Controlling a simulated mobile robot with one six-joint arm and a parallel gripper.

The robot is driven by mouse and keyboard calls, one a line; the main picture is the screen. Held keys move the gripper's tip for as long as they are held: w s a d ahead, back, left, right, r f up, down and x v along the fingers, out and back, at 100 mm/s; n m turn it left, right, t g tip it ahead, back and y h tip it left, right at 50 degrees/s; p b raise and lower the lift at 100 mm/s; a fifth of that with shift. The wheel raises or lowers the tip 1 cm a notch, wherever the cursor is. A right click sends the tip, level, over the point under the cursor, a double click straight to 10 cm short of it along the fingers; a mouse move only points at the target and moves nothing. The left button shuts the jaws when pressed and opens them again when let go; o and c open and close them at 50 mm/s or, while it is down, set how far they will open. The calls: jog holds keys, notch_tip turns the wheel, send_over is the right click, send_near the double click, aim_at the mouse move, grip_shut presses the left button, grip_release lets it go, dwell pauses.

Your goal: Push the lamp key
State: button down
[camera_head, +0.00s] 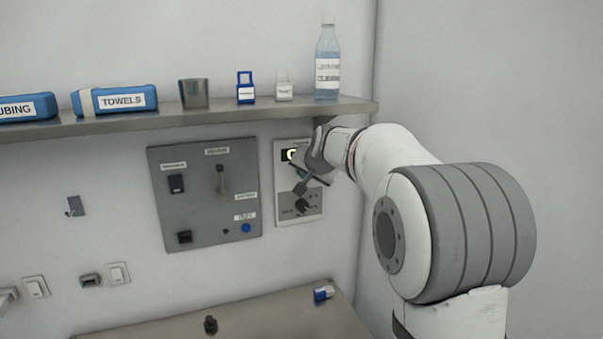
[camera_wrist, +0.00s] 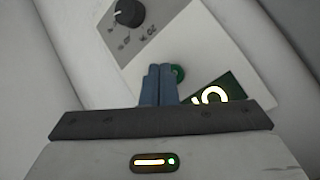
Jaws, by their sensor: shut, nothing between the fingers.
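My gripper (camera_head: 300,187) is shut and empty, in front of the narrow pale wall panel (camera_head: 281,211). In the wrist view my closed blue-grey fingertips (camera_wrist: 159,70) lie over that panel, beside a round green button (camera_wrist: 179,73) and partly covering it. Whether they touch it cannot be told. A lit display (camera_wrist: 212,95) is right of the button; a black knob (camera_wrist: 128,13) is at the upper left. No lamp label is readable, so I cannot tell which control is the lamp key.
A grey panel (camera_head: 205,210) with a lever, switches and a blue button is left of my gripper. A shelf (camera_head: 225,114) above carries a bottle (camera_head: 327,65), a cup (camera_head: 194,94) and blue packs. The table (camera_head: 265,318) below is mostly clear.

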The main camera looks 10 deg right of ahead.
jog(key=shift+w, duration=0.1)
dwell(0.5)
jog(key=shift+w+a, duration=0.1)
jog(key=shift+w, duration=0.25)
jog(key=shift+p, duration=0.3)
jog(key=shift+s+b, duration=0.45)
dwell(0.3)
jog(key=s+d+b, duration=0.1)
jog(key=s+b, duration=0.2)
jog(key=s, duration=0.3)
jog(key=shift+d+b, duration=0.2)
jog(key=shift+b, duration=0.2)
